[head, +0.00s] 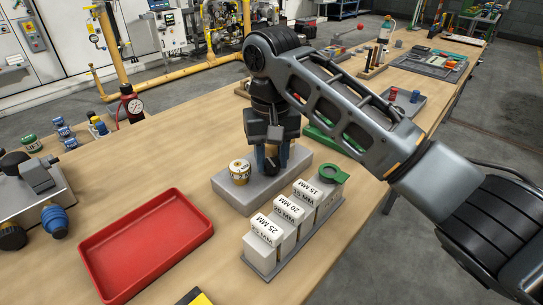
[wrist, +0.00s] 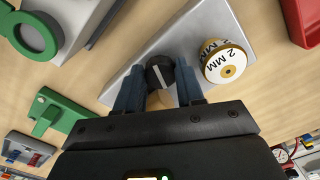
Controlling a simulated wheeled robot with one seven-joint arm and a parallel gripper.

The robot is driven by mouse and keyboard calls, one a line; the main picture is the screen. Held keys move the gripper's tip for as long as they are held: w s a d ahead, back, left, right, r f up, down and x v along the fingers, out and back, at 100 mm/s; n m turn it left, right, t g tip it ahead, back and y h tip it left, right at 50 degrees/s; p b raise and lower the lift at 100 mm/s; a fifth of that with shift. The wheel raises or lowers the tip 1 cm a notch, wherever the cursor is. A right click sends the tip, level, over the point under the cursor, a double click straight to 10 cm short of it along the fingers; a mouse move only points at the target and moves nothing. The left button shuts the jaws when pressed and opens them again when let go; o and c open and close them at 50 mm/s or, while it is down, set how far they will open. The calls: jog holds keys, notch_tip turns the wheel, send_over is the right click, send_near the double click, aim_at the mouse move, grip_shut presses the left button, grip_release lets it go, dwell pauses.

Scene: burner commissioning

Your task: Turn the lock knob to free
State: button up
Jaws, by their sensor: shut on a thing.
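The lock knob (wrist: 160,72) is a dark round knob with a white line across its top. It stands on a grey block (wrist: 190,20), which also shows in the head view (head: 232,196). My gripper (wrist: 159,88) is shut on the knob, with one blue-grey finger on each side of it. In the head view my gripper (head: 271,160) points down over the block and hides most of the knob. A white and gold round piece marked 2 MM (wrist: 223,60) sits on the same block, beside the knob; it also shows in the head view (head: 240,172).
A rack of white blocks marked 25, 20 and 15 MM (head: 262,240) stands in front of the grey block, with a green ring (head: 333,172) at its far end. A red tray (head: 145,245) lies to the left. Bare wood lies between tray and block.

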jog(key=shift+c, duration=1.2)
jog(key=shift+r+n+p, duration=0.2)
jog(key=shift+n+p, duration=0.4)
jog(key=shift+p, duration=0.3)
jog(key=shift+n+p, duration=0.75)
jog(key=shift+n, duration=0.15)
jog(key=shift+f+n+p, duration=0.2)
jog(key=shift+n+p, duration=0.2)
jog(key=shift+n, duration=0.4)
jog(key=o, duration=1)
jog(key=shift+d, duration=0.1)
jog(key=shift+o, duration=0.2)
jog(key=shift+w+f, duration=0.1)
